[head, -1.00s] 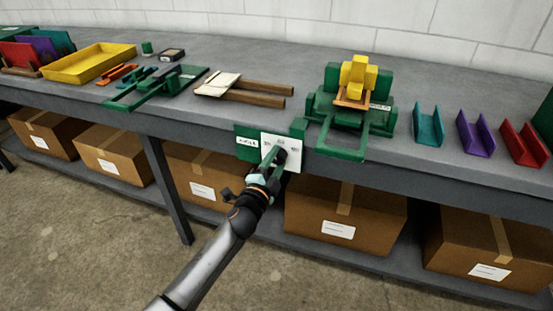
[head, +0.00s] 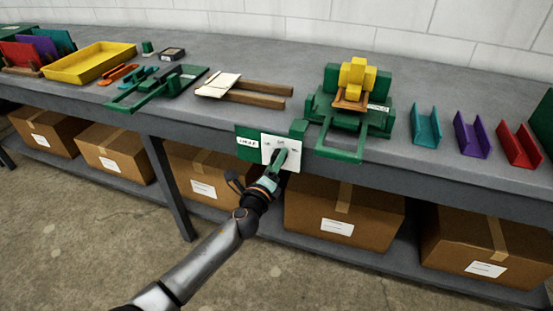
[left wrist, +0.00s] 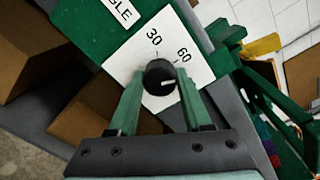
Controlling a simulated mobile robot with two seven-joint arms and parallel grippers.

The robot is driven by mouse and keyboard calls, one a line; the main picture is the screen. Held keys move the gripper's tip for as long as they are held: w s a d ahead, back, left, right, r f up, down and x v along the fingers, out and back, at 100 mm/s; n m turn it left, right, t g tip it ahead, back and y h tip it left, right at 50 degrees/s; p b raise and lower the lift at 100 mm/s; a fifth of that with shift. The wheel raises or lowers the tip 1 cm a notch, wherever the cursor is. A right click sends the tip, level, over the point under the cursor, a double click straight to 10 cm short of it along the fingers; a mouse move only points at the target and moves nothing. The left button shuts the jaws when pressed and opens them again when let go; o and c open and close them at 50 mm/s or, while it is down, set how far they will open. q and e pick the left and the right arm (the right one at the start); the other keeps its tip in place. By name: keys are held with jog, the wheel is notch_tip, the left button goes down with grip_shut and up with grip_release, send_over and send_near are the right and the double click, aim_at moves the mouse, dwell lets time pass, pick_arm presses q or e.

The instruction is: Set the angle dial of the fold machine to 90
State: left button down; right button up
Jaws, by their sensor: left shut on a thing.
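The angle dial is a black round knob (left wrist: 160,77) on a white plate (left wrist: 206,70), fixed to a green panel (head: 247,143) at the bench's front edge. In the left wrist view the plate reads 30 and 60. The knob's white mark points right, past the 60, toward my right-hand finger; no 90 is readable there. My left gripper (left wrist: 160,80) is shut on the knob, one green finger on each side. In the head view the left gripper (head: 282,158) covers the knob. The green fold machine (head: 325,109) stands on the bench to the right of the panel. My right gripper is not in view.
A green loop handle (head: 340,155) overhangs the bench edge right of the dial. Teal, purple and red channels (head: 426,125) stand further right. Cardboard boxes (head: 343,209) fill the lower shelf.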

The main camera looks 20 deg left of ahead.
pick_arm(q)
jog(key=m+p, duration=0.2)
jog(key=m, duration=0.5)
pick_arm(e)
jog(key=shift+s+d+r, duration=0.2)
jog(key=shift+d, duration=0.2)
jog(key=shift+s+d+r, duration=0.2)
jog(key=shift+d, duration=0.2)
pick_arm(q)
jog(key=shift+c, duration=1.7)
grip_release()
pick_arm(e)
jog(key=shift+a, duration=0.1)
pick_arm(q)
jog(key=s+p, duration=0.1)
jog(key=s, duration=1.1)
jog(key=shift+s+a, duration=0.15)
jog(key=shift+s, duration=0.1)
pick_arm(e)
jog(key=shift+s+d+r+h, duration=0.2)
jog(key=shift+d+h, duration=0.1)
